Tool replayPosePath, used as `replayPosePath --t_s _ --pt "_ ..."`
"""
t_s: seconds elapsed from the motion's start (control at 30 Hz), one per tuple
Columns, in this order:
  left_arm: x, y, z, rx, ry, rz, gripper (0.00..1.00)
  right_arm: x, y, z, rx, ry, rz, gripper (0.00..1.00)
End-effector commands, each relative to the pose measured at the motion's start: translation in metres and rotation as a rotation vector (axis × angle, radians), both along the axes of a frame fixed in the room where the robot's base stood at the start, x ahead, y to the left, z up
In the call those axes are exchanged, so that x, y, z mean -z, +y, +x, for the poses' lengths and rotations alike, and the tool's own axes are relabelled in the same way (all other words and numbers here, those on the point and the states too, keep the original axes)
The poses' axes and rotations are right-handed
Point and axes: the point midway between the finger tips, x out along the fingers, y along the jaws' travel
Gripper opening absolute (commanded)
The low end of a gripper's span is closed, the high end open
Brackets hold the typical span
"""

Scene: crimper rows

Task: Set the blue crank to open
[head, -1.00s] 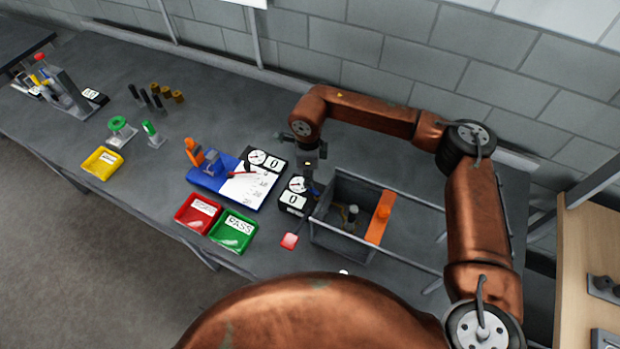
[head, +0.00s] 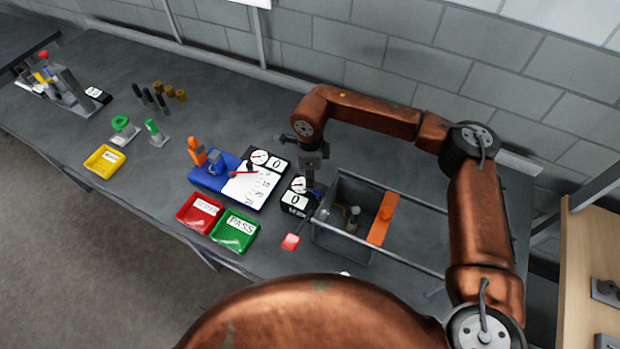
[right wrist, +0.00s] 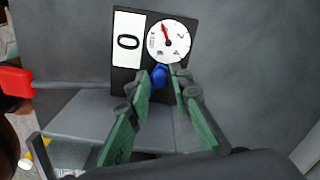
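The dial's red needle points up and left. My right gripper (right wrist: 164,84) has its green-padded fingers apart, with the crank between or just beyond the tips; contact cannot be told. In the head view the right gripper (head: 315,180) points down beside the small dial panel (head: 297,198), and the crank is mostly hidden behind it. My left gripper is not in view.
A grey open box (head: 328,238) with an orange bar (head: 382,219) stands right of the panel. Red (head: 185,222) and green (head: 216,236) trays and a blue fixture (head: 207,183) lie to the left.

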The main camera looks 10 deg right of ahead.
Motion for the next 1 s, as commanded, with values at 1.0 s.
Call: replayPosePath --t_s 1.0 --pt "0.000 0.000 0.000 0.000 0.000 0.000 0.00 -0.121 0.000 0.000 0.000 0.000 0.000 0.20"
